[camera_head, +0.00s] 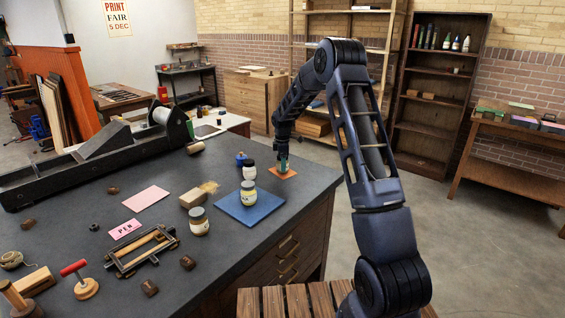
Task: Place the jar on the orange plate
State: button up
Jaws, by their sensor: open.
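The orange plate (285,174) lies flat near the far right edge of the dark bench. My gripper (282,157) points down right above it, with its jaws open. A small greenish thing (283,166) shows at the fingertips, low over the plate. It may be a jar standing on the plate; it is too small to tell. One cream jar with a yellow label (249,194) stands on the blue plate (240,212).
A blue item (241,158) is left of my gripper. A pink sheet (146,199), a "PEN" card (125,229), a wooden block (191,200) and a metal frame (142,248) lie on the bench (226,262). A long dark press (85,165) fills the back left.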

notch_tip(320, 180, up, 11)
jog(key=shift+r, duration=0.1)
jog(key=shift+s+r, duration=0.1)
jog(key=shift+r, duration=0.65)
jog(key=s+d+r+m+t, duration=0.1)
jog(key=s+d+r+m, duration=0.4)
jog(key=s+r, duration=0.5)
jog(key=s+d+r+m+t, duration=0.1)
jog(key=s+d+r+m, duration=0.45)
jog(key=s, duration=0.95)
jog(key=s+d+f+m+t, duration=0.1)
jog(key=s+d+m, duration=0.2)
jog(key=s, duration=0.9)
jog(key=s+d+f+m+t, duration=0.1)
jog(key=s+d+m, duration=0.2)
jog(key=s, duration=1)
jog(key=shift+s+d+m+t, duration=0.15)
jog(key=shift+s+m+t, duration=0.15)
jog(key=shift+m, duration=0.45)
